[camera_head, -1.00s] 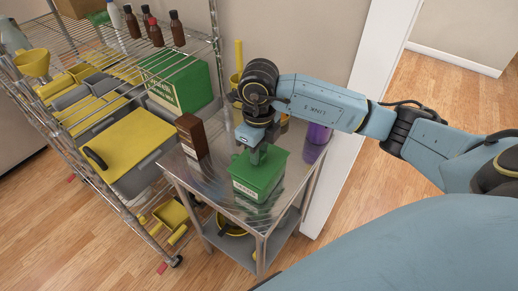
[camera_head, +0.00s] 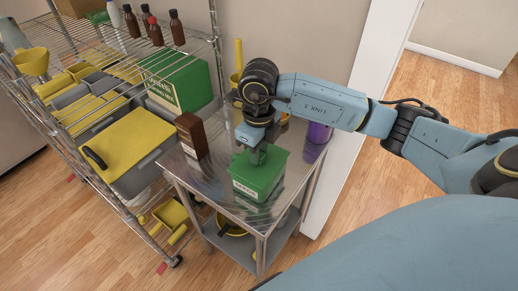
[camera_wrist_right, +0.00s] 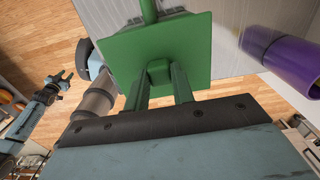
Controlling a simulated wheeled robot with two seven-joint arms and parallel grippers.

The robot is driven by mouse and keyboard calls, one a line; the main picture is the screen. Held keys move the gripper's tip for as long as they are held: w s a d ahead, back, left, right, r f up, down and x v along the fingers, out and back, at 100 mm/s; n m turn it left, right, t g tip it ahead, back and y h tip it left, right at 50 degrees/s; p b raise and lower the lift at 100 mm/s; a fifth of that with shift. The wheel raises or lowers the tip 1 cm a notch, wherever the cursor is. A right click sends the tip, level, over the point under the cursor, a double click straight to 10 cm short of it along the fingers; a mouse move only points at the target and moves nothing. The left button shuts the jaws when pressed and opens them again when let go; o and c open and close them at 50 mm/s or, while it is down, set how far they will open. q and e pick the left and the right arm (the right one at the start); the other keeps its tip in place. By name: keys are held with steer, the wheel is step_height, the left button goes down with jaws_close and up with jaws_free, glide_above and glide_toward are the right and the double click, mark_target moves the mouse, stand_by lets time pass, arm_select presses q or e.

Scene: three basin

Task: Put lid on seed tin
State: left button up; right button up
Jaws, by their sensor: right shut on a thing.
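The green seed tin (camera_head: 252,190) with a pale label stands on the small steel table. A square green lid (camera_head: 268,158) is at its top, and no clear gap shows between them. My right gripper (camera_head: 256,158) comes down from above and is shut on the lid's knob. In the right wrist view the lid (camera_wrist_right: 195,55) lies flat across the fingers (camera_wrist_right: 160,80) and hides the tin's opening, so I cannot tell how well it is seated. My left gripper (camera_wrist_right: 56,82) shows small at the left of that view, its jaws unclear.
A brown box (camera_head: 191,135) stands left of the tin on the steel table (camera_head: 205,180). A purple container (camera_head: 318,133) is to its right, near the white door frame. A wire rack (camera_head: 215,60) with trays and bottles stands at left.

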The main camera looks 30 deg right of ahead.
steer(key=shift+f, duration=0.1)
stand_by(0.6)
steer(key=o, duration=1.6)
steer(key=shift+r+p, duration=1.55)
steer(key=shift+r, duration=0.95)
